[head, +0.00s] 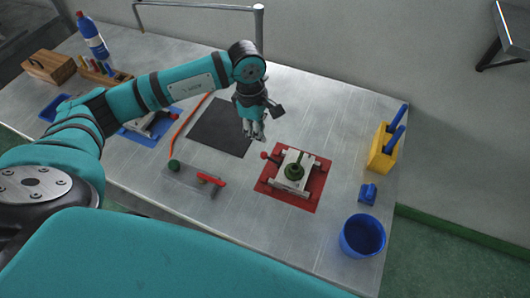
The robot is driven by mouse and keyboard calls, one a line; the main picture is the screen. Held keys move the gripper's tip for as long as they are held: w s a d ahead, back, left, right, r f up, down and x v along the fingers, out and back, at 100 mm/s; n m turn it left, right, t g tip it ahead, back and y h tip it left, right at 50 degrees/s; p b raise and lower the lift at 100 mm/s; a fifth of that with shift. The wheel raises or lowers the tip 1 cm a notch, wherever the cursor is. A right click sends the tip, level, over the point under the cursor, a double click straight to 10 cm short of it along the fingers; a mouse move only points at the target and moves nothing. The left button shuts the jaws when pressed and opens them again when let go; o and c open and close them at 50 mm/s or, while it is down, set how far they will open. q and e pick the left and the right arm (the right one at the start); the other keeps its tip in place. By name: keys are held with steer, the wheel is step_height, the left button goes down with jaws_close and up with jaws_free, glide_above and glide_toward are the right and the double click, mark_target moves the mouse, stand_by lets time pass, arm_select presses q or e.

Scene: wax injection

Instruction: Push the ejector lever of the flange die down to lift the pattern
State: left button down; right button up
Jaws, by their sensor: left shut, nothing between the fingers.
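The flange die (281,180) stands on a red mat (307,202) right of the table's middle. A dark green round pattern (293,172) sits on top of its pale plate. A lever with a red knob (264,155) sticks out at the die's upper left. My left gripper (259,137) is shut and empty, pointing down just above and left of that knob in the picture. Whether it touches the lever cannot be told. My right gripper is not in view.
A blue cup (362,236), a small blue object (368,194) and a yellow holder (381,150) stand at the right. A black mat (215,126) lies left of the gripper. A red-handled tool (211,179) lies on the near side. A bottle (92,37) stands far left.

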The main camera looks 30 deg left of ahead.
mark_target(271, 159)
arm_select(q)
steer(key=f+b, duration=0.1)
steer(key=f, duration=0.1)
steer(key=f+b, duration=0.1)
steer(key=f, duration=0.1)
steer(key=d+f+b, duration=0.1)
steer(key=f, duration=0.2)
stand_by(0.5)
